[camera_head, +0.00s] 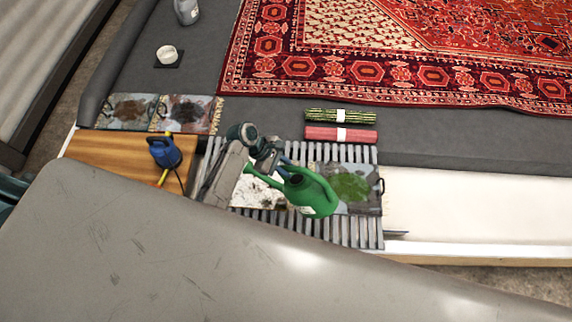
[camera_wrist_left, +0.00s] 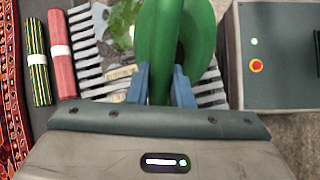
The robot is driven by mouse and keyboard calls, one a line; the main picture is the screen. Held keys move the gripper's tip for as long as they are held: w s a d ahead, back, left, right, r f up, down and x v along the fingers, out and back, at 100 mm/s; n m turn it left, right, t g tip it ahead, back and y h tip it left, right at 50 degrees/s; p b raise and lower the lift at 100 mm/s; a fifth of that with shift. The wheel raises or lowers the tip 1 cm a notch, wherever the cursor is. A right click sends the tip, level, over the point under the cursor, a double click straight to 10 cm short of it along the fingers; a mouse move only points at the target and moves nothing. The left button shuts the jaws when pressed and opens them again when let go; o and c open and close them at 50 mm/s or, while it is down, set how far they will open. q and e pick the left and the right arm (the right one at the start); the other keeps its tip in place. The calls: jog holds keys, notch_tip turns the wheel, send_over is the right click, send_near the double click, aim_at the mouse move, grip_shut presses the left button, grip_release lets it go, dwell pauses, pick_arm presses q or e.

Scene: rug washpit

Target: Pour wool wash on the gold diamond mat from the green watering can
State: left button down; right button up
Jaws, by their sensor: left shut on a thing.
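The green watering can (camera_head: 318,194) is in my left gripper (camera_head: 284,166), above the slatted rack (camera_head: 362,236). Its spout points left, over a mat with a white patch (camera_head: 250,192). To the right lies a mat with a green patch (camera_head: 350,187), partly behind the can. I cannot make out a gold diamond pattern on either mat. No stream of liquid shows. My right gripper is not in view.
Two stained mats (camera_head: 130,112) lie at the left, above a wooden board (camera_head: 115,155) with a blue sprayer-like can (camera_head: 164,151). Rolled green (camera_head: 340,116) and red (camera_head: 340,133) mats lie behind the rack. A large red rug (camera_head: 400,60), a white bowl (camera_head: 167,54) and a grey jug (camera_head: 186,11) are farther back.

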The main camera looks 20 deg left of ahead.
pick_arm(q)
jog(key=shift+d+r+y+p, duration=0.1)
jog(key=shift+r+y+p, duration=0.75)
jog(key=shift+p, duration=0.9)
jog(key=y+p, duration=0.3)
jog(key=p, duration=0.1)
jog(key=shift+r+t, duration=0.1)
jog(key=shift+t, duration=0.3)
jog(key=shift+r+m+y+p, duration=0.15)
jog(key=shift+m+y+p, duration=0.15)
jog(key=shift+y+p, duration=0.5)
jog(key=shift+t+y+p, duration=0.3)
jog(key=shift+y+p, duration=0.05)
jog(key=shift+y, duration=0.1)
jog(key=shift+f, duration=0.25)
